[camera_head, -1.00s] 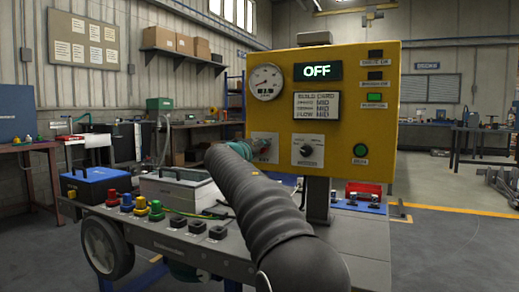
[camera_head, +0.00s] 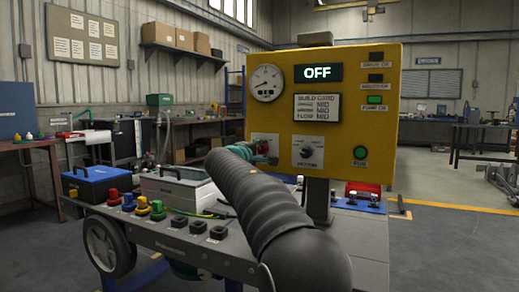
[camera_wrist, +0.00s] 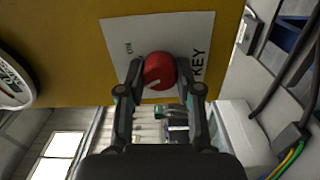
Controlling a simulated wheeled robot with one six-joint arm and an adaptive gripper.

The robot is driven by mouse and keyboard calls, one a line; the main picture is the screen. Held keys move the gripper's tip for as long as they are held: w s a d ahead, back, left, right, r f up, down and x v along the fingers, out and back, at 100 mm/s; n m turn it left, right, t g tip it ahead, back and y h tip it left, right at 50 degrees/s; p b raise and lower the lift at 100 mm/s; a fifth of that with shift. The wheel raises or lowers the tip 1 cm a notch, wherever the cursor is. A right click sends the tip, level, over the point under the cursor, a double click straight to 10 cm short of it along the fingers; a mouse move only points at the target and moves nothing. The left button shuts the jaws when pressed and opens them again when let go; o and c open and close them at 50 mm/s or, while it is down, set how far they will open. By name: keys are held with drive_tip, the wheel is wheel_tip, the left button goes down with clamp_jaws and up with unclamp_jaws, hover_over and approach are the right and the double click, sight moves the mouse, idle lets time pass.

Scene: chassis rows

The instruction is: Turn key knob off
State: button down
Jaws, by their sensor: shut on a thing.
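The red key knob (camera_wrist: 159,70) sits on a white plate (camera_wrist: 200,32) lettered KEY, on the yellow panel (camera_head: 370,125). In the wrist view my gripper (camera_wrist: 160,78) has one finger on each side of the knob and is shut on it. A pale mark shows on the knob's lower edge. In the head view my gripper (camera_head: 262,148) is at the plate on the panel's lower left, and my arm hides part of this area. The panel's display (camera_head: 318,72) reads OFF.
A round gauge (camera_head: 266,83) is on the panel above the key plate. Another plate with a knob (camera_head: 308,150) is just right of my gripper, and a green button (camera_head: 360,153) is farther right. A blue box (camera_head: 90,183) and coloured knobs stand on the cart below.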

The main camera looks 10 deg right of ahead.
drive_tip(key=shift+a, duration=0.1)
idle(0.3)
drive_tip(key=c, duration=0.8)
unclamp_jaws()
drive_tip(key=shift+o, duration=0.2)
drive_tip(key=v, duration=1.2)
